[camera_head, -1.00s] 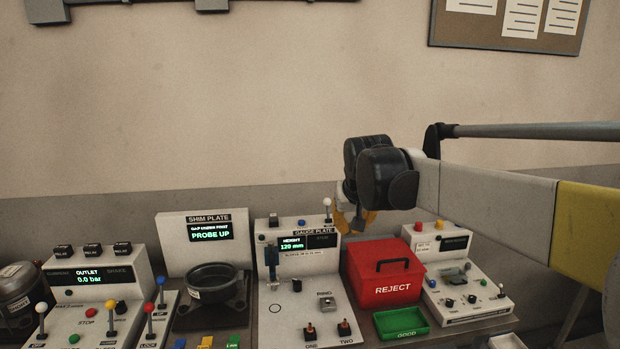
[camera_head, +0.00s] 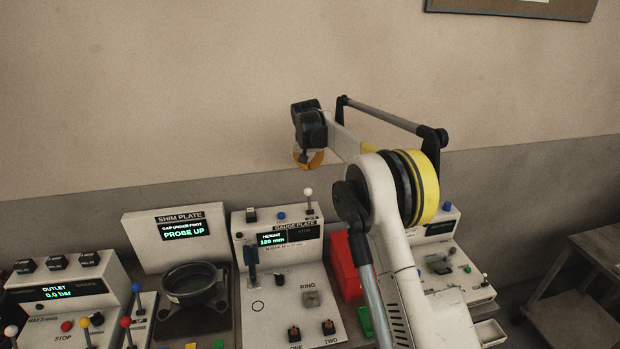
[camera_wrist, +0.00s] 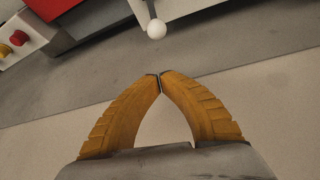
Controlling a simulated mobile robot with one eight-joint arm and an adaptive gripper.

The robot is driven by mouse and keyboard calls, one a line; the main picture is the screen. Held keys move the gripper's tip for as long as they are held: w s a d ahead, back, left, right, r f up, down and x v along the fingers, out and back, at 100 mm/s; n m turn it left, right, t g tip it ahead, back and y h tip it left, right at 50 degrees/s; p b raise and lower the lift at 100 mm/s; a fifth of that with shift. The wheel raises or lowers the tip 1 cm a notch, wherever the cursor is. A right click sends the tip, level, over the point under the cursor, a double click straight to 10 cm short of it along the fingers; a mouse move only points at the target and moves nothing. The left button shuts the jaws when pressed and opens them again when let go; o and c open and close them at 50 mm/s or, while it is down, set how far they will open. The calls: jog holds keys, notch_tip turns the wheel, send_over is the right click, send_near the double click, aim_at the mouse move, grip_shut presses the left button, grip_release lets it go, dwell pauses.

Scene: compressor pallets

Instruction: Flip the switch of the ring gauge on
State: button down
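My gripper (camera_head: 309,163) is above the back of the gauge plate station (camera_head: 279,257). Its orange fingers meet at the tips (camera_wrist: 160,77) in the wrist view and hold nothing. A lever with a white ball knob (camera_head: 308,192) stands upright on top of that station, just below my gripper. A white ball knob (camera_wrist: 157,28) shows ahead of the fingertips in the wrist view, apart from them. A small part (camera_head: 311,299) sits by the label RING on the station's panel. No label plainly reads "ring gauge".
The red reject bin (camera_head: 344,267) is partly behind my arm. Another control station (camera_head: 462,275) stands to its right, also partly covered. The shim plate station (camera_head: 177,238) with a dark bowl (camera_head: 191,283) and the outlet station (camera_head: 67,282) are at left. Air above the stations is clear.

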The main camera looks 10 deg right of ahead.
aim_at(310, 180)
jog(key=shift+s, duration=0.15)
jog(key=x, duration=0.9)
jog(key=shift+w+f+b, duration=0.2)
jog(key=shift+b, duration=0.15)
jog(key=shift+s+f, duration=0.1)
jog(key=shift+f, duration=0.05)
jog(key=shift+s+a+r, duration=0.1)
jog(key=shift+s+r, duration=0.05)
jog(key=shift+s, duration=0.45)
jog(key=shift+s+a+r, duration=0.1)
jog(key=shift+s, duration=0.5)
jog(key=shift+s+a+r, duration=0.15)
jog(key=shift+s, duration=0.45)
